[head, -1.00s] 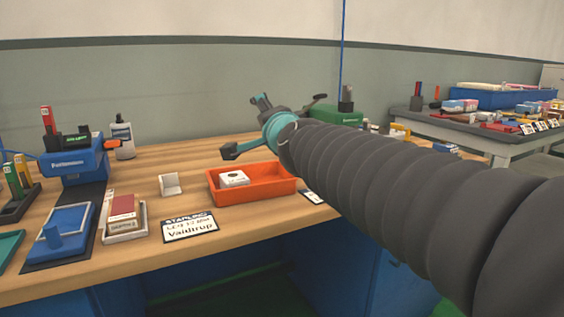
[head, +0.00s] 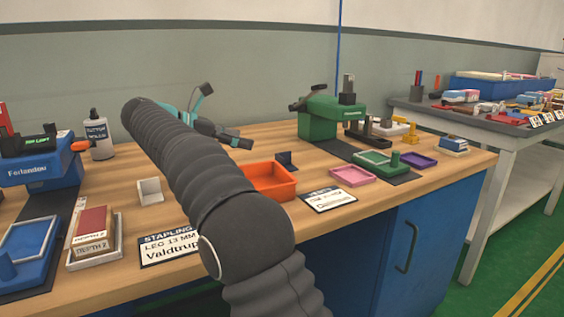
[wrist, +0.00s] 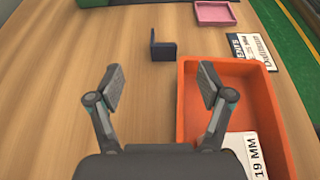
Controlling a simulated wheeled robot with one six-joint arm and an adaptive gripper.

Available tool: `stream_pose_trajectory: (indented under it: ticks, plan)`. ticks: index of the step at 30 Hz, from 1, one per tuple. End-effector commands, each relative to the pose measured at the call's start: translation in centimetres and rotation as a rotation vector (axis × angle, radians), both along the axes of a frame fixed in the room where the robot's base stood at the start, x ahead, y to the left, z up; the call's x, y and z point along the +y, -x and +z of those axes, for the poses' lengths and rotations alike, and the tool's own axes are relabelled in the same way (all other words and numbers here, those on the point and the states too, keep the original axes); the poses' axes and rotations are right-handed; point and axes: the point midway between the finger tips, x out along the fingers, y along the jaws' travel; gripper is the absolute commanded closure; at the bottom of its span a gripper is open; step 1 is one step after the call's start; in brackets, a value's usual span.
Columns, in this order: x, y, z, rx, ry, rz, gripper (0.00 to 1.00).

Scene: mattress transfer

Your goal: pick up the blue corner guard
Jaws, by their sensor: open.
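The blue corner guard (head: 285,160) is a small dark blue angled piece standing on the wooden bench, just behind the orange tray. In the wrist view the corner guard (wrist: 162,47) stands ahead of my gripper (wrist: 160,88), slightly right of the middle and beyond the fingertips. My gripper is open and empty, with a wide gap between its fingers. In the head view my gripper (head: 222,118) is left of the corner guard, partly hidden behind my arm.
The orange tray (head: 262,194) stands close by and holds a white labelled item (wrist: 245,150). A green machine (head: 318,124) stands behind to the right. A pink tray (head: 352,176) lies right. A white corner piece (head: 150,191) stands left. Bare wood lies left of the gripper.

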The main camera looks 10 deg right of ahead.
Motion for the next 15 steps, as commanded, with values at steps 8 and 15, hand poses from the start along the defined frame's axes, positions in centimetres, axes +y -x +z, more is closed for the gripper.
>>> stream_pose_trajectory:
  ticks: [8, 15]
  plan:
    - [-1.9, -0.1, -2.0, 0.006, -0.03, -0.041, 0.21]
    - [-5.5, -1.2, -3.5, 0.005, -0.028, -0.039, 0.21]
